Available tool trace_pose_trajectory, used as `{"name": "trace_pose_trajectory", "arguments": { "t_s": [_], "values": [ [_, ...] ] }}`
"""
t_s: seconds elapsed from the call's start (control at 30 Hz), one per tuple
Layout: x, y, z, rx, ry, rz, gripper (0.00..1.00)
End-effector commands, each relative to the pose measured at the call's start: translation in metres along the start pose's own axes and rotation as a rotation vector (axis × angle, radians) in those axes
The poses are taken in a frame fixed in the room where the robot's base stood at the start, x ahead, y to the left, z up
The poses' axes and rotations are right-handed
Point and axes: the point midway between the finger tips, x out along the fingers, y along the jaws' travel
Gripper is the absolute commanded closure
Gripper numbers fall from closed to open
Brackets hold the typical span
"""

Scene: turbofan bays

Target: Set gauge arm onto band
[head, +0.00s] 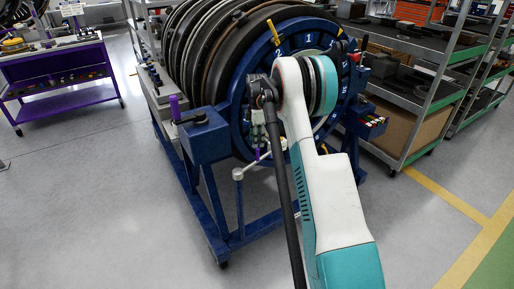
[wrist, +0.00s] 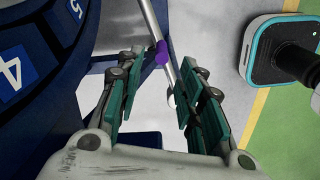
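A thin silver gauge arm (head: 258,161) sticks out from the front of the blue ring (head: 240,110) of the turbofan stand, with a rounded end at its lower left. In the wrist view the gauge arm (wrist: 148,20) runs down between my gripper's fingers, with a purple collar (wrist: 162,53) around it. My gripper (wrist: 160,66) is open, one green-padded finger on each side of the rod; I cannot tell if the right finger touches it. Numbered blue tiles (wrist: 12,72) show on the ring; I cannot make out which part is the band. My arm hides the ring's middle in the head view.
The blue stand frame (head: 208,140) stands below the ring, with a purple-handled tool (head: 174,108) at its left corner. Metal shelving (head: 425,75) is at right and a purple cart (head: 60,72) at left. Grey floor (head: 100,220) is clear at front left.

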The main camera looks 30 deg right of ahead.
Motion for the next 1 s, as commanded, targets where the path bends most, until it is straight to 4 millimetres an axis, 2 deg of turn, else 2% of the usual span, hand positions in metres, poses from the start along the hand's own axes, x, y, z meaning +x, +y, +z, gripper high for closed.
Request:
{"name": "trace_pose_trajectory", "arguments": {
  "t_s": [0.1, 0.3, 1.0],
  "values": [
    [-0.023, 0.000, -0.001, 0.000, 0.000, 0.000, 0.65],
    [-0.045, 0.000, -0.001, -0.001, 0.001, 0.000, 0.65],
    [-0.054, -0.001, -0.003, 0.005, 0.000, 0.002, 0.65]
  ]
}}
